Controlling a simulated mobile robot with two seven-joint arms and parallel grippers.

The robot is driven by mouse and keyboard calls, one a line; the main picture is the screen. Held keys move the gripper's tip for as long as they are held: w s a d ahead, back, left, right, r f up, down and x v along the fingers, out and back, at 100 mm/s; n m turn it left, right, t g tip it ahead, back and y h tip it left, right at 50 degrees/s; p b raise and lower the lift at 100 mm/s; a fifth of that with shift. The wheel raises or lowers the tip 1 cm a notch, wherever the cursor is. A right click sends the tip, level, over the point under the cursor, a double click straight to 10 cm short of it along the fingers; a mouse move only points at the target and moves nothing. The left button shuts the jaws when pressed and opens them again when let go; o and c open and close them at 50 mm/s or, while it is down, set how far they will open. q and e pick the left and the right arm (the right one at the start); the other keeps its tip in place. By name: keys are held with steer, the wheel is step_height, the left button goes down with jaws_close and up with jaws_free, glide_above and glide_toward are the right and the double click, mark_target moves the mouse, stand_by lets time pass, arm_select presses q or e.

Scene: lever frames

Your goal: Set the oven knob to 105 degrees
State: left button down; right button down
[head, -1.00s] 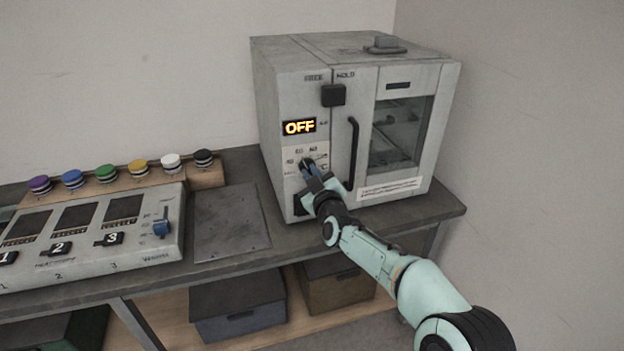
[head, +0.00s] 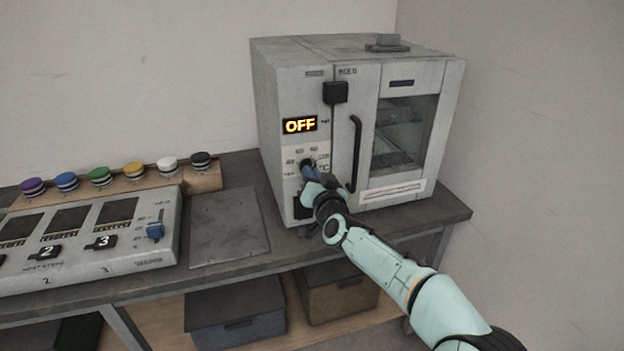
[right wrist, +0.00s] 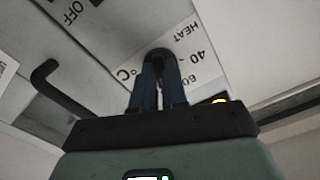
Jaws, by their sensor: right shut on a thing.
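The oven (head: 350,80) is a grey box on the bench with a glass door on its right side. Its display (head: 299,125) reads OFF. The dark round knob (head: 307,164) sits on a white dial plate below the display; it also shows in the right wrist view (right wrist: 158,54). My right gripper (head: 309,169) is at the dial, shut on the knob, and its fingers hide part of it. In the right wrist view the blue fingers (right wrist: 158,75) meet at the knob, beside the marks HEAT, 40 and 60. My left gripper is not in view.
A flat plate (head: 229,226) lies between.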

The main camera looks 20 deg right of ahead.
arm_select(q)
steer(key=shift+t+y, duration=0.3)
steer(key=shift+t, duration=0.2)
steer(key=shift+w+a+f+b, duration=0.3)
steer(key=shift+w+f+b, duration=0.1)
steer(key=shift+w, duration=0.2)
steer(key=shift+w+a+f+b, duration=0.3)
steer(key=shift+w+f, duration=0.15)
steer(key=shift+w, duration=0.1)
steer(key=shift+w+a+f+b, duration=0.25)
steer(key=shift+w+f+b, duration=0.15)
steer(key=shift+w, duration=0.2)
arm_select(e)
steer(key=shift+m, duration=4.3)
steer(key=shift+a+r, duration=0.1)
steer(key=c, duration=1.2)
jaws_free()
steer(key=shift+o, duration=0.2)
steer(key=shift+s, duration=0.1)
